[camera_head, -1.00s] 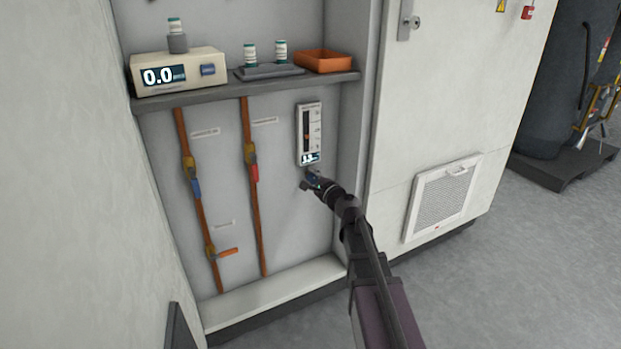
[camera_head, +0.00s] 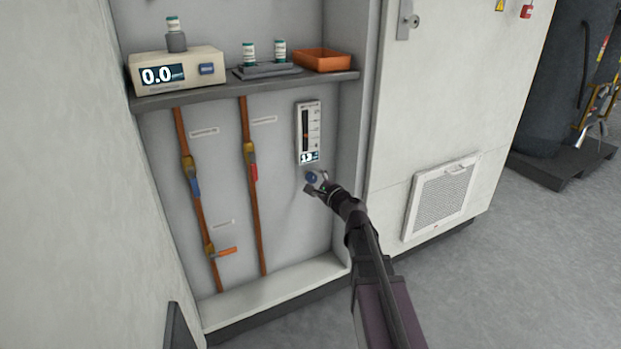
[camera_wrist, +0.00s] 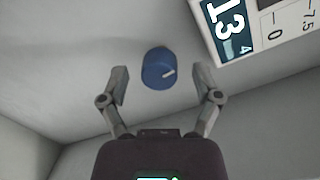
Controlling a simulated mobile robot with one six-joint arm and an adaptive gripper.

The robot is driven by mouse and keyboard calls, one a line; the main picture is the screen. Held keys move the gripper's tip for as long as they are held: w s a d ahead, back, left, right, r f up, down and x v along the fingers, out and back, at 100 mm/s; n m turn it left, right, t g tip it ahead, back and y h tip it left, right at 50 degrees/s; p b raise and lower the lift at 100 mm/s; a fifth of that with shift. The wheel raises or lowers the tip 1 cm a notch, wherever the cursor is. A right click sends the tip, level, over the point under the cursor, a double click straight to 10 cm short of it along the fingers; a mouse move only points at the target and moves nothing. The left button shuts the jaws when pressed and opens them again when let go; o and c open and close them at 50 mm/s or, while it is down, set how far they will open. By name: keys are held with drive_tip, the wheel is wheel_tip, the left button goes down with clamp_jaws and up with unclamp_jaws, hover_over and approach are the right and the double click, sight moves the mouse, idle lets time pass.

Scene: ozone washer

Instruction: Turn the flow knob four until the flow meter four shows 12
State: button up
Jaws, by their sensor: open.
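The blue flow knob (camera_wrist: 158,69) with a white pointer mark sits on the grey wall in the wrist view, between and just beyond my fingertips. It also shows small in the head view (camera_head: 312,177). My gripper (camera_wrist: 160,84) is open, with a finger on each side of the knob and a visible gap to both. In the head view my gripper (camera_head: 314,184) is just below the flow meter. The flow meter (camera_head: 309,132) is a white upright panel with a dark scale. Its display (camera_wrist: 229,22) reads 13 with a small 4 beside it, seen rotated.
A shelf (camera_head: 245,90) above carries a box reading 0.0 (camera_head: 178,71), small vials and an orange tray (camera_head: 322,60). Copper pipes (camera_head: 250,185) with valves run down the wall at left. The cabinet side wall (camera_head: 350,150) is close on the right.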

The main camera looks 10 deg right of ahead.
drive_tip(key=v, duration=0.9)
drive_tip(key=shift+s, duration=0.2)
drive_tip(key=s+a+f+n+g+p, duration=0.4)
drive_tip(key=s+a+n+g+p, duration=0.5)
drive_tip(key=n, duration=0.4)
drive_tip(key=s+d+n+g+h+p, duration=0.4)
drive_tip(key=s+n+g+h+p, duration=0.3)
drive_tip(key=s, duration=0.3)
wheel_tip(320, 180, up, 38)
drive_tip(key=p, duration=3.6)
drive_tip(key=shift+w+d+f+m+g, duration=0.15)
drive_tip(key=shift+w+d+m+g, duration=0.05)
drive_tip(key=shift+w+m+g, duration=0.1)
